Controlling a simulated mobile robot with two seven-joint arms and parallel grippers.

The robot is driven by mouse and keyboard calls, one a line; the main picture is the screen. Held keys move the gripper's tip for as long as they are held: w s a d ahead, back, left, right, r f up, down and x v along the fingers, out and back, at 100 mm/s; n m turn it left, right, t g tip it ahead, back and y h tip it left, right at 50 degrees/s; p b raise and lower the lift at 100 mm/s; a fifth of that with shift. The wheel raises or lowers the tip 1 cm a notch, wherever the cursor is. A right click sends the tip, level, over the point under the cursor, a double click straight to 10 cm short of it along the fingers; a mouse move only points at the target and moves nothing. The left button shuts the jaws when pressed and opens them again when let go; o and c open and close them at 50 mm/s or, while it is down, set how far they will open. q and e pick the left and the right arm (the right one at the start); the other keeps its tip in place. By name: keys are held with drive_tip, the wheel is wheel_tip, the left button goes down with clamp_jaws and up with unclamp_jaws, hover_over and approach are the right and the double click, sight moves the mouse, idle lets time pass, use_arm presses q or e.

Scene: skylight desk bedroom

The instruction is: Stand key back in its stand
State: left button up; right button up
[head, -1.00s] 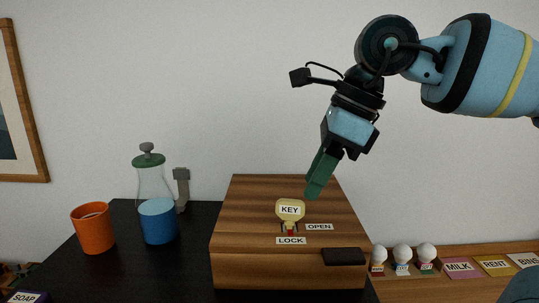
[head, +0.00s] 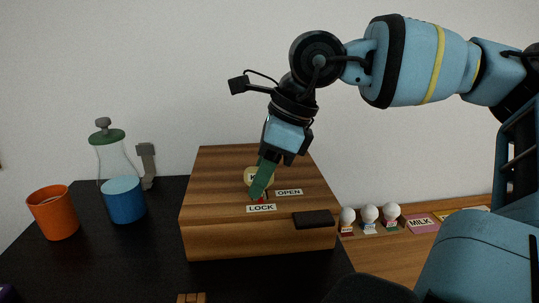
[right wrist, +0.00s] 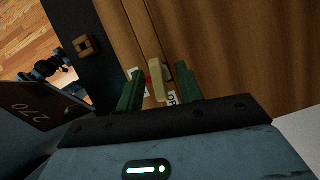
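The pale yellow key (head: 250,177) stands upright in the lock on top of the wooden box (head: 222,160), partly hidden by my right gripper in the head view. My right gripper (head: 258,193) reaches down over the lock. In the right wrist view its two green fingers (right wrist: 158,92) are apart, one on each side of the key (right wrist: 156,76); I cannot tell whether either touches it. A small wooden block with a slot, seemingly the key's stand, shows at the bottom edge of the head view (head: 191,298) and in the right wrist view (right wrist: 87,45). My left gripper is not seen.
An orange cup (head: 54,213), a blue cup (head: 125,201) and a glass bottle with a green lid (head: 108,137) stand left of the box on the dark desk (head: 120,258).

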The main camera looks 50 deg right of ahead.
drive_tip(key=shift+w+a+f, duration=0.15)
drive_tip(key=shift+f, duration=0.25)
clamp_jaws()
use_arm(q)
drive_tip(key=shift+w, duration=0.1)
use_arm(e)
drive_tip(key=shift+r, duration=0.1)
